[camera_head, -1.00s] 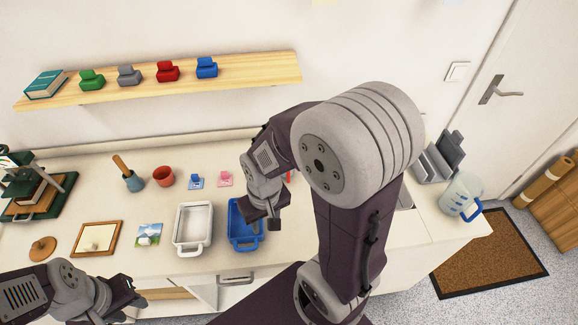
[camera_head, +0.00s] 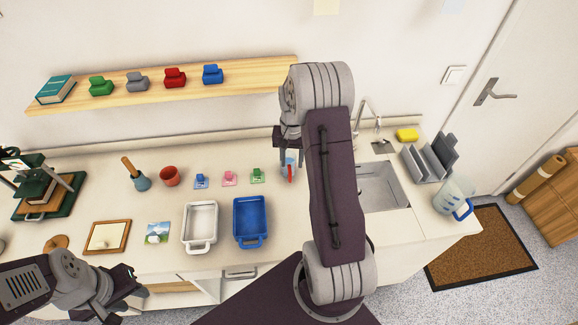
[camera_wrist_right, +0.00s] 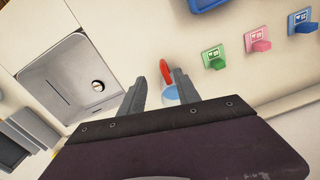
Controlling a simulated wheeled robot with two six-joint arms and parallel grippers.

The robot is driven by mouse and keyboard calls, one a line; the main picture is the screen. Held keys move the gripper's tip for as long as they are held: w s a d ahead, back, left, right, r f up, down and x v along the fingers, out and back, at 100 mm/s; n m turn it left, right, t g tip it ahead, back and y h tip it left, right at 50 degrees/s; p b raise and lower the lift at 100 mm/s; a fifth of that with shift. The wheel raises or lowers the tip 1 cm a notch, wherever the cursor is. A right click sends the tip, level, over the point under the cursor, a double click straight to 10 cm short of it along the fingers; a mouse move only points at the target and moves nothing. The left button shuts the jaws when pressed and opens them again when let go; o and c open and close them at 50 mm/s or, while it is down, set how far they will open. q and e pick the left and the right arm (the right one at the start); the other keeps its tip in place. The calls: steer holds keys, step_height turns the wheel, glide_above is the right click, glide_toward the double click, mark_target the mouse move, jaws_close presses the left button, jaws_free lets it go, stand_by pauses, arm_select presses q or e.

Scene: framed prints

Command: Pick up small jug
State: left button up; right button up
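A small clear jug with a red handle (camera_head: 290,172) stands on the counter left of the sink, partly hidden behind my right arm. In the right wrist view the red handle (camera_wrist_right: 165,71) and a bluish round part of the jug (camera_wrist_right: 170,93) show between my fingers. My right gripper (camera_wrist_right: 156,93) is open around the jug in that view; contact cannot be told. In the head view my right gripper (camera_head: 287,150) is just above and behind the jug. My left gripper (camera_head: 132,298) is low at the front left, away from the jug, its finger gap unclear.
A larger jug with a blue handle (camera_head: 454,197) stands at the counter's right end. The sink (camera_head: 380,187), a grey rack (camera_head: 428,160) and a yellow sponge (camera_head: 407,135) are right of my arm. White (camera_head: 201,239) and blue trays (camera_head: 249,241) lie in front. A shelf (camera_head: 130,100) hangs above.

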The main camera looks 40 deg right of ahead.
mark_target(290, 173)
steer(key=f, duration=0.2)
steer(key=shift+s+a+f, duration=0.1)
steer(key=shift+a+f, duration=0.1)
steer(key=shift+f, duration=0.1)
steer(key=shift+w+f, duration=0.2)
steer(key=shift+f, duration=0.35)
steer(key=shift+f+p, duration=0.35)
steer(key=shift+p, duration=0.1)
step_height(290, 173, down, 4)
steer(key=shift+a+r+p, duration=0.1)
steer(key=shift+p, duration=0.3)
steer(key=shift+w+f, duration=0.15)
steer(key=shift+f, duration=0.15)
jaws_close()
steer(key=shift+r, duration=0.1)
